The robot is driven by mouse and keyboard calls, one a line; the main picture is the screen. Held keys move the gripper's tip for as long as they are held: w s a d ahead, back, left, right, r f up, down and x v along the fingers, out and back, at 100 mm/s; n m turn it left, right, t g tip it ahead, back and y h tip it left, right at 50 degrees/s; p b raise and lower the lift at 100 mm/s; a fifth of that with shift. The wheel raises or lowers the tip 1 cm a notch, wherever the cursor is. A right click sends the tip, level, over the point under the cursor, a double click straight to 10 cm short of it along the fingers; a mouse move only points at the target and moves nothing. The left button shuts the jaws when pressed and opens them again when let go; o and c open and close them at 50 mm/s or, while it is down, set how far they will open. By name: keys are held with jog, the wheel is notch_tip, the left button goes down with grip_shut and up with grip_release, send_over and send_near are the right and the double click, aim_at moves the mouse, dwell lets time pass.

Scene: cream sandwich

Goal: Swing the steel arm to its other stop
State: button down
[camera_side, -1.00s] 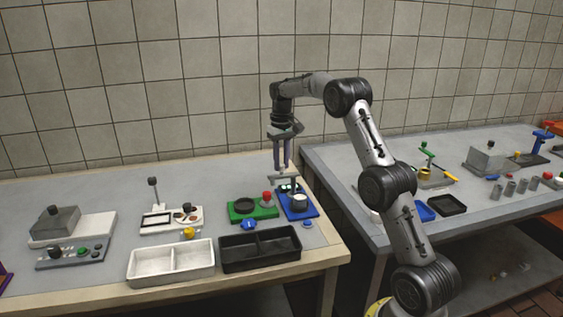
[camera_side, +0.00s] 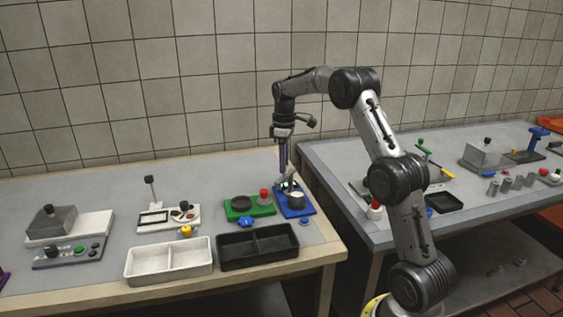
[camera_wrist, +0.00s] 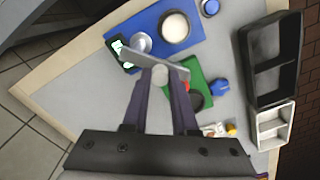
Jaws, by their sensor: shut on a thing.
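The steel arm (camera_wrist: 148,61) is a flat grey bar above the blue base (camera_wrist: 150,24) in the wrist view. In the side view, the steel arm (camera_side: 288,181) looks tilted over the blue base (camera_side: 301,211). My gripper (camera_wrist: 160,82) is shut on a pale round knob (camera_wrist: 160,74) at the steel arm. In the side view my gripper (camera_side: 283,168) points down at the blue station. A cup with cream-coloured contents (camera_wrist: 175,27) and a silver round part (camera_wrist: 141,42) sit on the base. The stops cannot be made out.
A green station (camera_side: 250,207) with a red knob stands left of the blue base. A black two-part tray (camera_side: 258,246) and a white one (camera_side: 168,260) lie in front. A blue knob (camera_wrist: 210,7) is close beside the base. The table edge is near on the right.

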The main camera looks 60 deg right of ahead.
jog(key=shift+s+d+r+n, duration=0.15)
jog(key=shift+s+n, duration=0.35)
jog(key=shift+n, duration=1.05)
jog(key=shift+s+d+f+n, duration=0.15)
jog(key=shift+s+n, duration=0.35)
jog(key=shift+n, duration=1.1)
jog(key=shift+s+d+r+n, duration=0.1)
jog(key=shift+s+d+n, duration=0.3)
jog(key=shift+n, duration=1.15)
jog(key=shift+s+a, duration=0.1)
jog(key=c, duration=0.7)
grip_release()
notch_tip(320, 180, up, 14)
jog(key=shift+f, duration=0.15)
